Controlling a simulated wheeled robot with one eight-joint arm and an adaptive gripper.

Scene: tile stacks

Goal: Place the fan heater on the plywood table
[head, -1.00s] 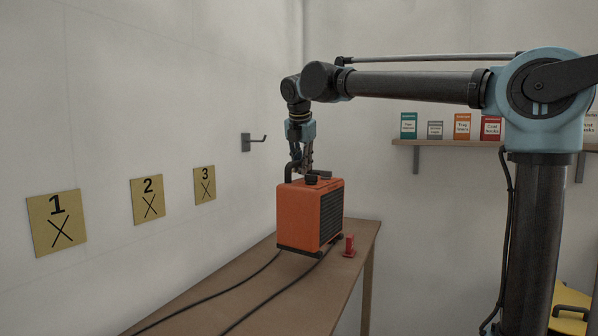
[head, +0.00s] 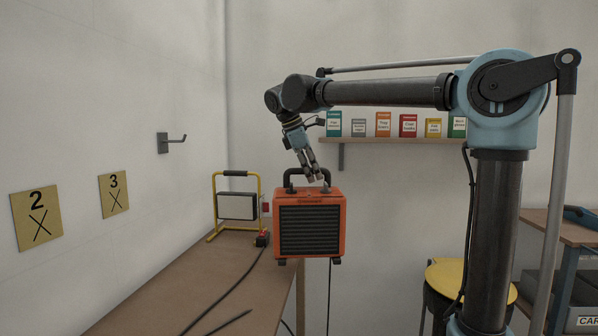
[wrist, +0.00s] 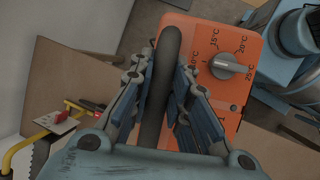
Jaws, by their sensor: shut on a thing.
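The fan heater (head: 309,238) is an orange box with a dark front grille and a black top handle. My gripper (head: 318,176) is shut on that handle. The heater hangs nearly upright at the right edge of a brown wood-topped table (head: 200,280), with its right part out past the edge and a dark cord hanging below. In the wrist view my gripper (wrist: 165,78) has its fingers either side of the handle, and the heater's orange top (wrist: 205,45) shows a temperature dial. I cannot tell which wooden top is the plywood table.
A yellow-framed work lamp (head: 237,206) and a red plug (head: 263,238) stand at the table's far end. A black cable (head: 228,292) runs along it. A yellow-lidded drum (head: 472,280) and another wood-topped table (head: 550,226) are at the right. A shelf (head: 385,141) holds several boxes.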

